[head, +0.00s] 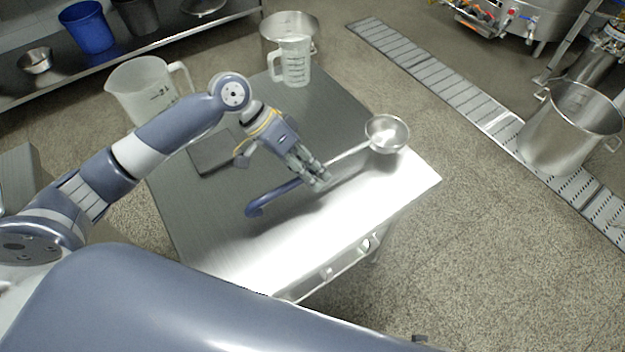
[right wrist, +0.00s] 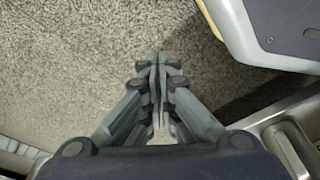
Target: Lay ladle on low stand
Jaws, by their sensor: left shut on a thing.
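The ladle has a steel bowl (head: 387,146), a thin steel shank and a blue hooked handle (head: 262,203). My left gripper (head: 322,181) is shut on it between the handle and the bowl. The bowl points to the upper right of the head view and the hook to the lower left. The ladle is over the low steel stand (head: 235,245); I cannot tell whether any of it touches the top. My right gripper (right wrist: 157,62) is shut and empty, with bare floor behind it in the right wrist view.
A clear measuring jug (head: 293,64), a steel pot (head: 305,28) and a larger white jug (head: 140,85) are near the stand's far side. A dark flat plate (head: 212,158) lies on the stand beside my left arm. The stand's near part is clear.

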